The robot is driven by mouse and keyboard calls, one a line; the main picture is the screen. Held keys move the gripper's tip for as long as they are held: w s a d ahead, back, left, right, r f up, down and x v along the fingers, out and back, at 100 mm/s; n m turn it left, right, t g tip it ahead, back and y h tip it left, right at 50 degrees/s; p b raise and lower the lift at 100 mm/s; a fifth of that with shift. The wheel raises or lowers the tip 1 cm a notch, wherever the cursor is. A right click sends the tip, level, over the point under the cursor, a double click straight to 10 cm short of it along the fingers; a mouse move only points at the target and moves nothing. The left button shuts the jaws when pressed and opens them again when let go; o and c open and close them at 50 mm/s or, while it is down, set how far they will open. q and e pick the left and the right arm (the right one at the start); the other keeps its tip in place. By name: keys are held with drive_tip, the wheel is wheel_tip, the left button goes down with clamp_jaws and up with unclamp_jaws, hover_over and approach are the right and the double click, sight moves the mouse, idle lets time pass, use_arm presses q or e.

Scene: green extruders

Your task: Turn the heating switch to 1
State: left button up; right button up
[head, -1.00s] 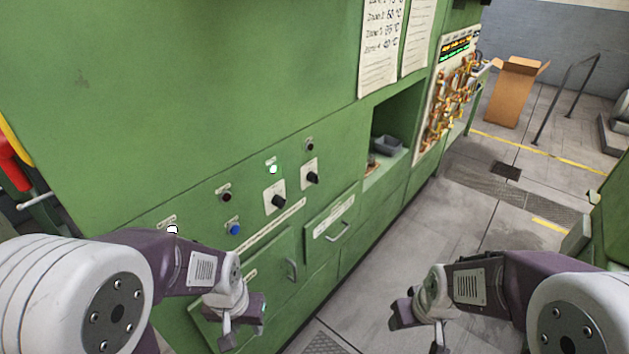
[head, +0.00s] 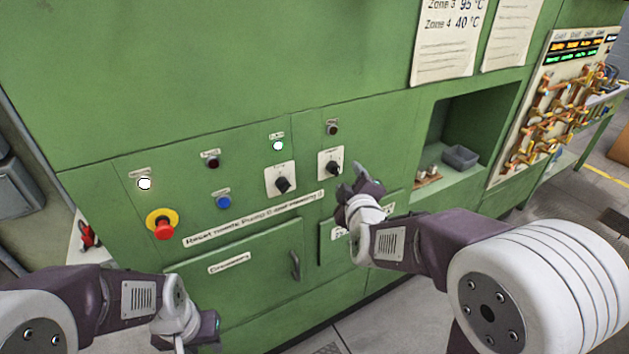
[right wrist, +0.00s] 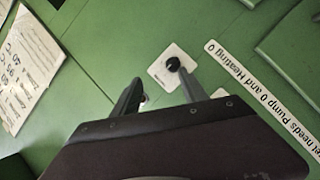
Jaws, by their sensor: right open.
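Two black rotary knobs on white plates sit on the green panel in the head view, a left knob (head: 283,184) and a right knob (head: 333,167). Their small labels are unreadable, so I cannot tell which is the heating switch. My right gripper (head: 366,180) is open and empty, just right of the right knob and apart from it. In the right wrist view, a knob (right wrist: 173,64), apparently the right one, lies beyond the open fingers (right wrist: 168,92). My left gripper (head: 205,330) is low at the left, away from the knobs; its jaw opening is unclear.
A door handle (head: 295,265) sticks out below. A recess at right holds a grey tray (head: 460,157).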

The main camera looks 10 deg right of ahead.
sight(335, 171)
drive_tip(key=shift+y, duration=0.3)
drive_tip(key=w+f, duration=0.1)
drive_tip(key=w, duration=0.2)
drive_tip(key=w+a+f, duration=0.1)
drive_tip(key=w, duration=0.2)
drive_tip(key=w+f, duration=0.1)
drive_tip(key=w, duration=0.2)
drive_tip(key=shift+a+f, duration=0.2)
drive_tip(key=shift+f, duration=0.2)
drive_tip(key=shift+s, duration=0.1)
clamp_jaws()
